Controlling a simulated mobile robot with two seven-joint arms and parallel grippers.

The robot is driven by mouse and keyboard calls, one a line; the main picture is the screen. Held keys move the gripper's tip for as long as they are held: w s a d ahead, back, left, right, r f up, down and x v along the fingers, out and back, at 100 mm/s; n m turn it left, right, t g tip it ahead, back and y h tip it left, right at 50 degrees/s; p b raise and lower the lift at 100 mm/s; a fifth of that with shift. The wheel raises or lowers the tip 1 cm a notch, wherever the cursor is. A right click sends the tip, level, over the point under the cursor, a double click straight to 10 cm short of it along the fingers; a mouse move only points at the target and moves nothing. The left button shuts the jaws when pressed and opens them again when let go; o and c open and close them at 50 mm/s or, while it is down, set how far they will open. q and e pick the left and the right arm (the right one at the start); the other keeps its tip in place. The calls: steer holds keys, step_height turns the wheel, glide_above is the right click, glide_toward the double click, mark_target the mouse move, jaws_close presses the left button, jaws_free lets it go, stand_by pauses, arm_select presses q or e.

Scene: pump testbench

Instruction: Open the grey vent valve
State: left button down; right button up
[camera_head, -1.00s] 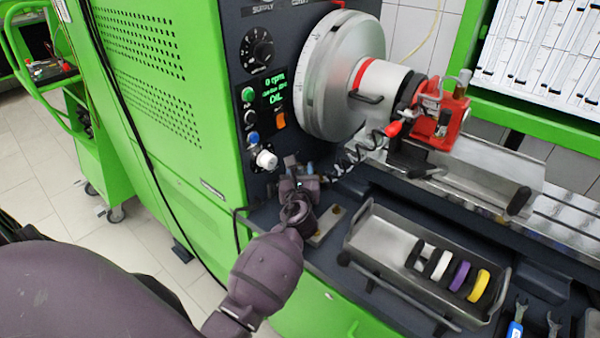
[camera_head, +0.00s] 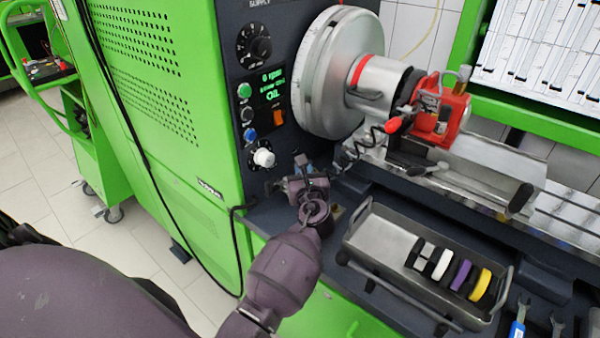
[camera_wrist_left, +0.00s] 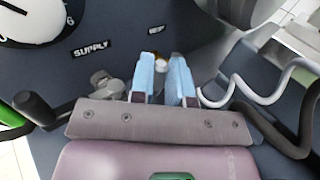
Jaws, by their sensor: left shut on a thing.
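My left gripper (camera_head: 302,166) is low at the front of the dark machine panel, below and right of the white knob (camera_head: 263,157). In the left wrist view its two blue fingertips (camera_wrist_left: 162,82) stand close together, shut on a small part. A small brass-and-pale fitting (camera_wrist_left: 159,60) shows at their tips, below a short label. The fingers hide most of the held part, so I cannot tell its full shape or how far it is turned. A grey valve-like piece (camera_wrist_left: 104,84) sits just left of the fingers, below the SUPPLY label. My right gripper is out of view.
A metal tray (camera_head: 372,238) with several coloured rings lies right of my gripper. A large silver disc (camera_head: 330,72) and a red clamped unit (camera_head: 440,112) stand above. In the wrist view a pale coiled cable (camera_wrist_left: 245,88) runs close to the right of my fingers.

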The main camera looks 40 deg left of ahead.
arm_select(q)
steer(key=shift+w+d+n+g+y, duration=0.2)
steer(key=shift+d+n+g+y, duration=0.25)
steer(key=shift+g+y, duration=0.2)
steer(key=c, duration=1.1)
jaws_free()
